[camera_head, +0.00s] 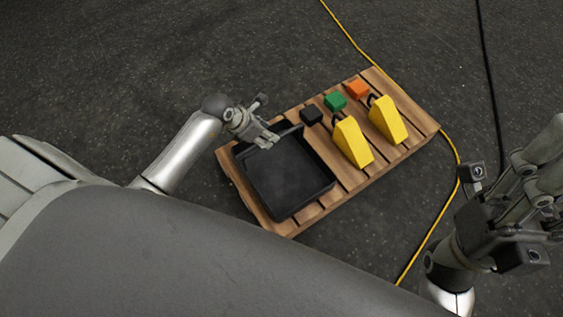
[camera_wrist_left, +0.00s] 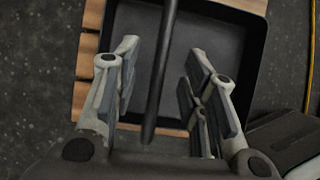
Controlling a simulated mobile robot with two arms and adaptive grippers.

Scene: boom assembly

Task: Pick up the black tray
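The black tray (camera_head: 290,183) is shallow and square and lies on the left part of a wooden slatted pallet (camera_head: 345,183). In the left wrist view the tray (camera_wrist_left: 227,45) fills the upper middle. A dark bar like a handle (camera_wrist_left: 163,75) runs along the picture there, in front of the tray floor. My left gripper (camera_head: 270,138) is at the tray's upper edge. Its fingers (camera_wrist_left: 162,62) are open, one on each side of the bar, with gaps to both. My right gripper (camera_head: 535,170) is at the right edge, away from the pallet, and looks open and empty.
Two yellow wedge-shaped pieces (camera_head: 352,143) (camera_head: 387,120) stand on the pallet right of the tray. Black (camera_head: 311,116), green (camera_head: 335,101) and orange (camera_head: 358,89) blocks lie along its upper edge. A yellow cable (camera_head: 428,243) crosses the dark floor; a black cable (camera_head: 487,55) lies at upper right.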

